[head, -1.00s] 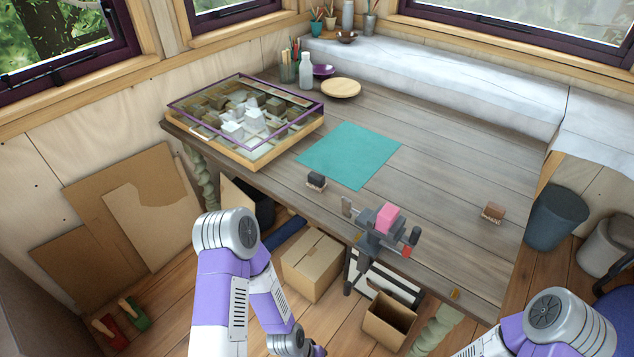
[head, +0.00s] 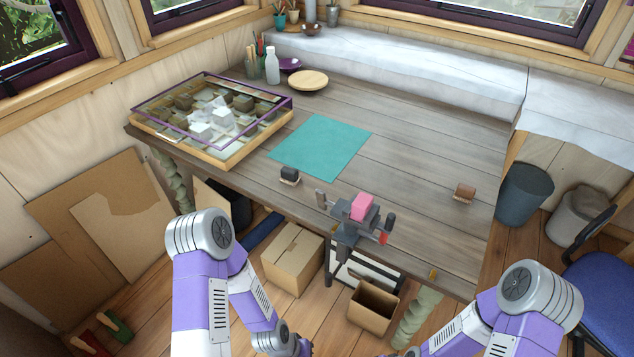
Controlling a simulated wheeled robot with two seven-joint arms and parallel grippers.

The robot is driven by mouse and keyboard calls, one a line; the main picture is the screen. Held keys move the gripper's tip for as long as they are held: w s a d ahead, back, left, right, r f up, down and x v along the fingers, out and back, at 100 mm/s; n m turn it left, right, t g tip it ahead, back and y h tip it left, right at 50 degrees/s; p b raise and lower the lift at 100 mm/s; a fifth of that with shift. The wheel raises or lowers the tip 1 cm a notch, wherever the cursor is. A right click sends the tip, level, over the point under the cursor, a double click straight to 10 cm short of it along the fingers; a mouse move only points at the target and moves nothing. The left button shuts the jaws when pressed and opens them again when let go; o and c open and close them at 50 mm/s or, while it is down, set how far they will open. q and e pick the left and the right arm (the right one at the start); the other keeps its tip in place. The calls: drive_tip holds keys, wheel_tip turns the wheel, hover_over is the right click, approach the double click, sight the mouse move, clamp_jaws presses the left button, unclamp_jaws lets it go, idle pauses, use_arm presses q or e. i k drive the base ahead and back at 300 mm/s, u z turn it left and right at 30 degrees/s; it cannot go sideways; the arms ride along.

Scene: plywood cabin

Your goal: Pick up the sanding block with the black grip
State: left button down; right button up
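The sanding block with the black grip (head: 289,174) sits near the front edge of the workbench, left of the vise. It has a dark top over a thin brownish base. A similar small block with a brown grip (head: 464,192) sits toward the right end of the bench. A pink block (head: 361,206) is in the vise (head: 352,225) at the front edge. Both my arms hang low in front of the bench, well short of the black-grip block. Their lower ends run to the bottom edge of the picture, and the gripper fingers do not show.
A teal mat (head: 320,148) lies behind the black-grip block. A glass-topped case (head: 213,118) stands to its left, and a wooden plate (head: 307,80) lies farther back. Cardboard boxes (head: 292,260) stand on the floor under the bench. The bench's right half is mostly clear.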

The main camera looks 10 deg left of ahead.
sight(289, 176)
drive_tip(key=u, duration=2.1)
drive_tip(key=i, duration=2)
drive_tip(key=z, duration=3.75)
